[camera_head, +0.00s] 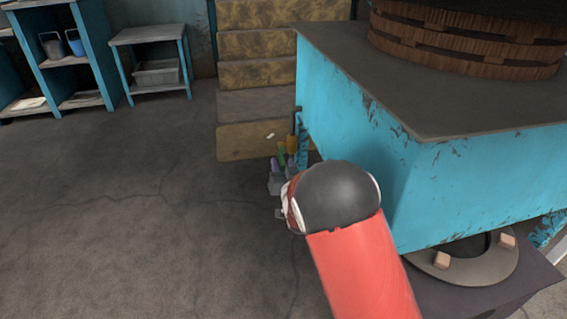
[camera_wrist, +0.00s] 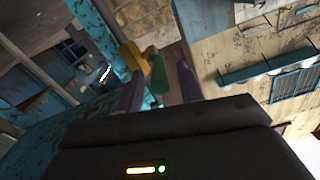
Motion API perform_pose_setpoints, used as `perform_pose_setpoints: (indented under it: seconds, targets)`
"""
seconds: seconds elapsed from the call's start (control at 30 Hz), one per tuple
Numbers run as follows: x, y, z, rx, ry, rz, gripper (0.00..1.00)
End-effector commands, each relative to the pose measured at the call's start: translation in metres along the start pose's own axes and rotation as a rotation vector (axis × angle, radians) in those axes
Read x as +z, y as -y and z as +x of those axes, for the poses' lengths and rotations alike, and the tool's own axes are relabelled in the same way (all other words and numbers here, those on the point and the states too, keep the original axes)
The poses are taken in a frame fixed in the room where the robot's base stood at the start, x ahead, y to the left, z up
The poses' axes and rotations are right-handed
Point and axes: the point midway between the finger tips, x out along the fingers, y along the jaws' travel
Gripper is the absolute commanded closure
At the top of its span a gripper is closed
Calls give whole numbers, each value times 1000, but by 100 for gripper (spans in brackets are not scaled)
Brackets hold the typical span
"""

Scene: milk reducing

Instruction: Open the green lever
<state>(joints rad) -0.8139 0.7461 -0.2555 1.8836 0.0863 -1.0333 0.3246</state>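My gripper (camera_head: 282,163) has two purple fingers, which also show in the wrist view (camera_wrist: 160,84). The fingers are apart. The green lever appears in the gap between their tips, nearer the left finger in the wrist view. I cannot tell whether either finger touches it. The lever's lower part is hidden by my gripper.
The yellow-orange lever (camera_head: 292,143) stands close beside the green one. The large blue machine (camera_head: 350,110) rises just right of my gripper. Stone steps (camera_head: 257,105) are behind. A shelf (camera_head: 70,60) and a small table (camera_head: 150,36) stand at the far left. The floor on the left is clear.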

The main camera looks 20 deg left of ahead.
Motion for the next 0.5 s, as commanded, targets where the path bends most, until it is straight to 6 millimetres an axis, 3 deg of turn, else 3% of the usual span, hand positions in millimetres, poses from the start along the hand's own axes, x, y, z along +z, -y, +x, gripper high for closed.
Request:
perform_pose_setpoints:
  seconds: [0.2, 0.47, 0.5]
  targets:
    - [0, 0, 18, 0, 1, -1, 63]
    - [0, 0, 18, 1, 2, -1, 63]
    - [0, 0, 18, 1, 2, -1, 68]
